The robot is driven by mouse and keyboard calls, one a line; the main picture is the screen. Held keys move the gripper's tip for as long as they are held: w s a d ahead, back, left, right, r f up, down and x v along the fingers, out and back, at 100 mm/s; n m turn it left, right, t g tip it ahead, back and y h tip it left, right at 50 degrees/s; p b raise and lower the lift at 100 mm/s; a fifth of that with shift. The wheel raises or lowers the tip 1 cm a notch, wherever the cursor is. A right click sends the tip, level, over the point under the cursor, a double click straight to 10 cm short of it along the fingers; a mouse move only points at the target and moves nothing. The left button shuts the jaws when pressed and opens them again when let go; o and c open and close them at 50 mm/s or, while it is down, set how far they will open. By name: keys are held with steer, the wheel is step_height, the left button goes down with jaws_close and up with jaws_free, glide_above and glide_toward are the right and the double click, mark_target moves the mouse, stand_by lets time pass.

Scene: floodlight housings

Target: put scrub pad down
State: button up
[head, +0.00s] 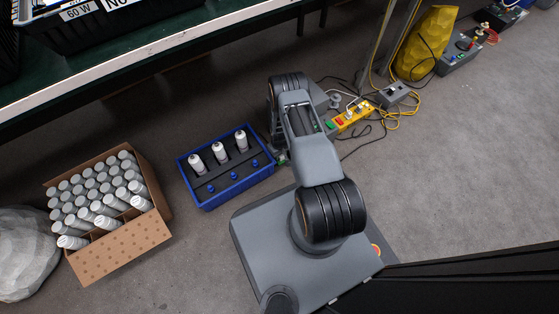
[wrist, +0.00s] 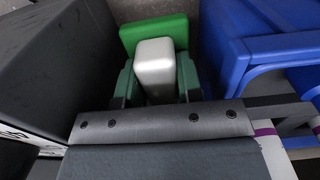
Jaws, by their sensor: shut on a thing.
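The scrub pad shows in the wrist view as a green pad (wrist: 150,29) with a pale grey block (wrist: 155,60) on it. My gripper (wrist: 157,78) is shut on the grey block, one greenish finger on each side. The green part lies beyond the fingertips, close over grey floor; I cannot tell whether it touches the floor.
The blue crate, holding several white bottles, is close on the right in the wrist view (wrist: 232,60). A large dark box-like thing (wrist: 75,50) is close on the left. A yellow power strip (head: 353,117) and cables lie nearby. A carton (head: 125,250) of cans stands at left.

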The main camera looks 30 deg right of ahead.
steer(key=shift+f+b, duration=1.1)
steer(key=shift+f, duration=1.1)
steer(key=shift+f, duration=0.15)
steer(key=shift+f, duration=0.25)
steer(key=o, duration=0.9)
steer(key=shift+o, duration=0.2)
steer(key=shift+r, duration=0.1)
